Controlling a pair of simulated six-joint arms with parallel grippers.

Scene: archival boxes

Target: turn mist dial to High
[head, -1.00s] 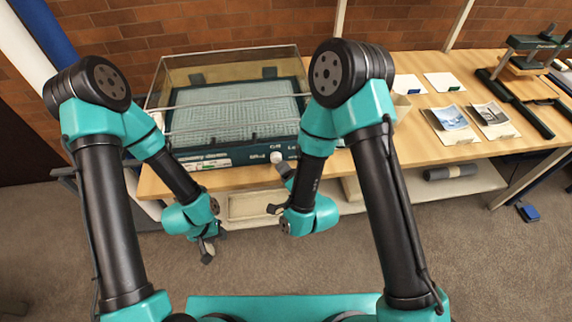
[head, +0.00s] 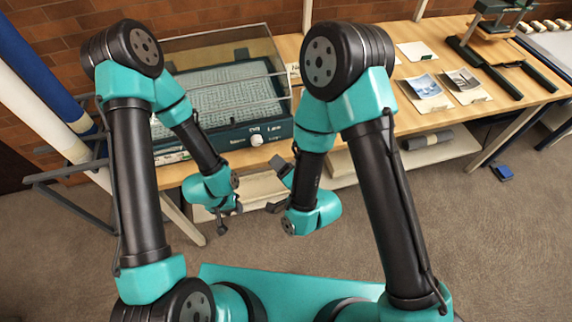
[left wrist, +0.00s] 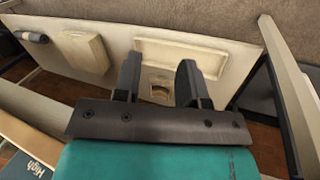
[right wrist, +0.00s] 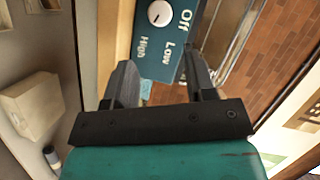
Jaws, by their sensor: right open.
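The mist dial is a round white knob (head: 256,140) on the teal front panel of the clear-lidded humidifying case (head: 225,137). The right wrist view shows the knob (right wrist: 159,13) at the top, with Off, Low and High printed around it. Its small dark mark is too small to read surely. My right gripper (head: 276,186) is open and empty, in front of the panel and below the dial, apart from it. Its fingers (right wrist: 160,85) show below the panel in the right wrist view. My left gripper (head: 230,218) is open and empty, lower and to the left; its fingers (left wrist: 159,82) face the lower shelf.
The case stands on a wooden table (head: 395,140). Photographs (head: 425,90) and a dark press (head: 490,45) are to the right. A lower shelf (head: 425,150) holds a grey roll (head: 428,139). Rolls lean at the left. The carpet in front is clear.

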